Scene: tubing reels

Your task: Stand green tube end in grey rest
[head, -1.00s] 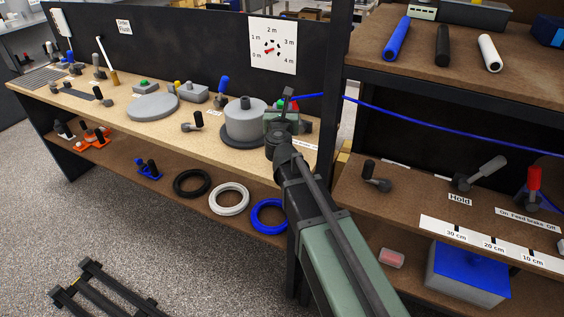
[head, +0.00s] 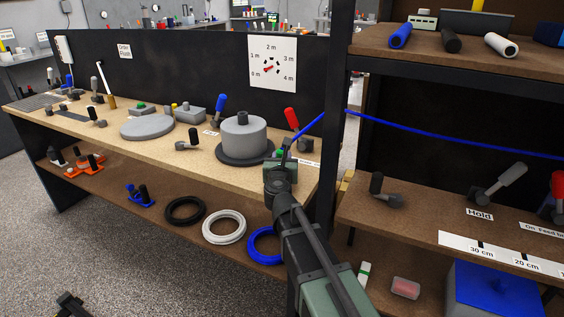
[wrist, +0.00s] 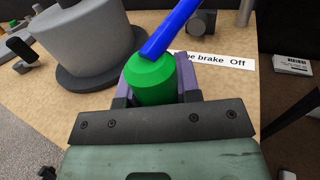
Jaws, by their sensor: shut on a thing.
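The green tube end (wrist: 153,80) is between the jaws of my gripper (wrist: 155,92) in the wrist view, with the blue tube (wrist: 172,25) coming out of its top. My gripper (head: 280,165) is shut on it, above the right end of the bench beside the grey drum. In the head view the blue tube (head: 440,137) runs right from the gripper, past the dark post, across the right-hand unit. The lower part of the green end is hidden by the gripper body. I cannot tell which grey fitting is the grey rest.
A grey drum (head: 244,137) on a dark disc stands just left of my gripper. A red lever (head: 292,119) stands behind it. The dark post (head: 335,110) divides the bench from the right-hand unit. A flat grey disc (head: 147,126) lies further left. Tubing coils lie on the lower shelf.

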